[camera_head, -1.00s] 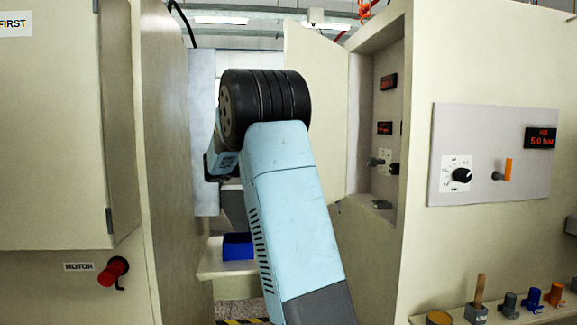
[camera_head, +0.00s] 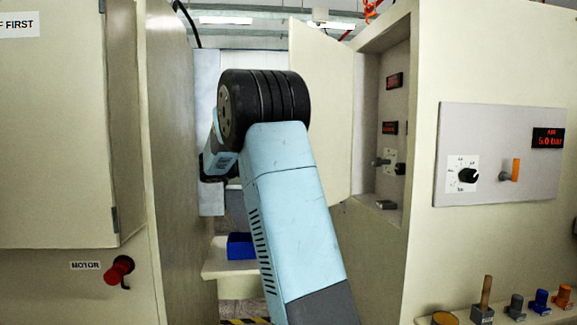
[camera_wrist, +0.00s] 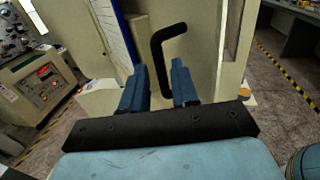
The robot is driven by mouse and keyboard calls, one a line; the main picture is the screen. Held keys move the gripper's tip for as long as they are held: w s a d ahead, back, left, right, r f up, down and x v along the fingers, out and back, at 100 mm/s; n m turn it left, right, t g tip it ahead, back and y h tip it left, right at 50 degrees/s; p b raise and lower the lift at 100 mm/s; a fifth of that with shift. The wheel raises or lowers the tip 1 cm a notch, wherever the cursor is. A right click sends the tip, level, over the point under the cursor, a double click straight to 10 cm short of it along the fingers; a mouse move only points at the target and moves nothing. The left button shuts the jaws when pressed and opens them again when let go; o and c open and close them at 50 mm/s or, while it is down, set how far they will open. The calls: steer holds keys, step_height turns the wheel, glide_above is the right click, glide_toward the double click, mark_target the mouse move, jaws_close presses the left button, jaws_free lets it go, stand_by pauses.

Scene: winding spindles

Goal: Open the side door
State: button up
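A black bent handle (camera_wrist: 158,57) stands in front of a cream panel (camera_wrist: 204,58) in the wrist view. I cannot tell for sure whether this panel is the side door. My gripper (camera_wrist: 159,78) has two blue fingers, spread apart and empty. The handle's lower part shows in the gap between the fingers, closer to the right one. I cannot tell how far beyond the fingertips it is. In the head view my arm reaches between the cabinets and my gripper is hidden. A cream door panel (camera_head: 322,105) there stands swung out beside the control recess.
A cream cabinet (camera_head: 60,130) with a red motor knob (camera_head: 118,271) is on the left. A control panel (camera_head: 502,150) is on the right, above a shelf with several coloured pegs. A blue box (camera_head: 240,246) lies low behind my arm. Striped tape marks the floor.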

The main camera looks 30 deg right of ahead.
steer(key=v, duration=0.5)
stand_by(0.5)
